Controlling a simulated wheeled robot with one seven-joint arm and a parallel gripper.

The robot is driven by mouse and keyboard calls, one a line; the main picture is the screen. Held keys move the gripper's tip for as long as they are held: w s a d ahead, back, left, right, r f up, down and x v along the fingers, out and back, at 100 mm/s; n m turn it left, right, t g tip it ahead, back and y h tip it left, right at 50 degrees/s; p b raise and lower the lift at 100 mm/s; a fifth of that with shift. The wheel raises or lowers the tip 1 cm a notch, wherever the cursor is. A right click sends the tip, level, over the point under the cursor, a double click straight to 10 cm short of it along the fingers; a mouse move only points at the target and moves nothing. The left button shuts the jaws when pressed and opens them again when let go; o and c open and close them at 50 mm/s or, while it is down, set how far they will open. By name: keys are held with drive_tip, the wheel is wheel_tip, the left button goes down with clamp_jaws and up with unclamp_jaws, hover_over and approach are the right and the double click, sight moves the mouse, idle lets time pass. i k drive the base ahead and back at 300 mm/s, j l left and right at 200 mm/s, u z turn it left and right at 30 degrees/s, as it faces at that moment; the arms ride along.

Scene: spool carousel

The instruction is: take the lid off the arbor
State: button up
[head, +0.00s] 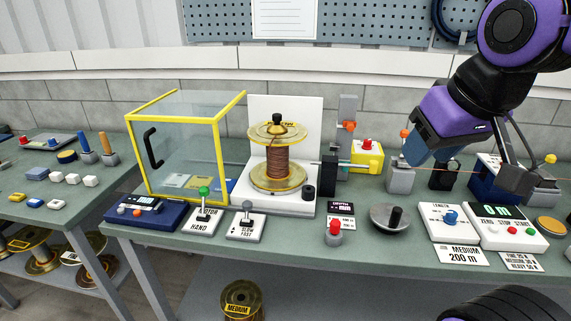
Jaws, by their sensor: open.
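A copper-wound spool (276,160) with gold flanges stands upright against a white backing panel (306,120). A black knob (277,118) sits on top of it, at the upper end of the upright axis; the arbor inside is hidden by the spool. A grey round disc with a black upright handle (394,217), lid-like in shape, lies on the front of the bench; whether something is under it cannot be seen. My gripper (470,168) is at the upper right, open and empty, above the back of the bench, well to the right of the spool and above the disc.
A clear box with yellow edges (222,150) stands just left of the spool. A red-buttoned yellow box (367,155) and grey posts stand to its right. A red button (335,229), a length panel (450,219) and a counter (505,226) line the front edge.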

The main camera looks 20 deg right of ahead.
sight(277, 127)
drive_tip(key=i+j+z, duration=0.3)
drive_tip(key=i+j, duration=0.2)
drive_tip(key=j, duration=0.2)
drive_tip(key=i+j+z, duration=0.15)
drive_tip(key=j, duration=0.25)
drive_tip(key=i, duration=0.05)
